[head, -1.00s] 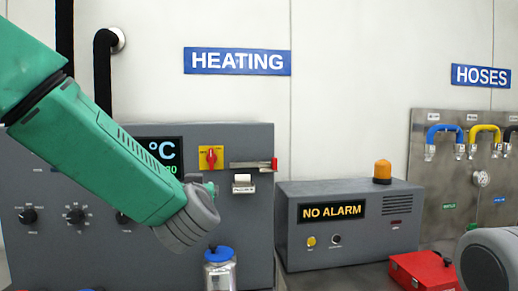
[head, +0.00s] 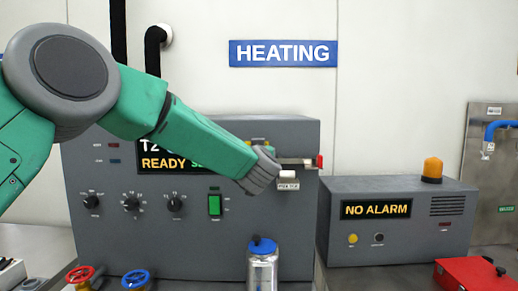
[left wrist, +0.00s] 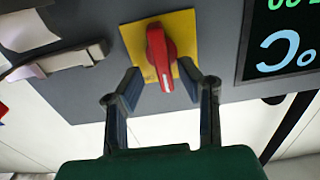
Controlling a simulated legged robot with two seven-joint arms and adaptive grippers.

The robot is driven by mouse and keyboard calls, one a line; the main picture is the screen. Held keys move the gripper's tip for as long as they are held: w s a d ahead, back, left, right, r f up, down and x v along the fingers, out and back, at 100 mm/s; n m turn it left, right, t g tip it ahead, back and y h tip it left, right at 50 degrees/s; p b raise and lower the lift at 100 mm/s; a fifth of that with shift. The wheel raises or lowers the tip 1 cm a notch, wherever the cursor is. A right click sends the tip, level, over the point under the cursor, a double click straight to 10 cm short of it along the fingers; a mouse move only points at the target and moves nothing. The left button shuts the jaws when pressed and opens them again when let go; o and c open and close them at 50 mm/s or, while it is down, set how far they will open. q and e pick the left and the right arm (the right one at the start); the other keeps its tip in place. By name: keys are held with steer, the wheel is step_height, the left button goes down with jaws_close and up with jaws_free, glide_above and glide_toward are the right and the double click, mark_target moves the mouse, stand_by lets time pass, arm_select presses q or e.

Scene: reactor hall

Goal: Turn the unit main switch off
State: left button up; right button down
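The unit main switch is a red rotary handle (left wrist: 161,57) on a yellow plate (left wrist: 184,27), on the front of the grey heating unit (head: 105,238). In the left wrist view the handle lies nearly lengthwise between my fingers. In the head view my gripper hides most of the switch; only a thin strip of the plate shows. My left gripper (left wrist: 160,75) is open, its two fingertips on either side of the handle, close to the panel. I cannot tell whether they touch it. My right gripper is not in view.
A lever with a red end (head: 319,161) and a white tag (head: 288,185) are just right of my gripper. Below are a green rocker switch (head: 215,204) and a blue-capped canister (head: 262,270). The NO ALARM box (head: 396,240) stands to the right.

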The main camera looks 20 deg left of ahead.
arm_select(q)
steer(key=shift+w+a, duration=0.1)
steer(key=shift+w, duration=0.25)
steer(key=shift+a, duration=0.1)
steer(key=shift+a, duration=0.2)
jaws_close()
steer(key=shift+d, duration=0.15)
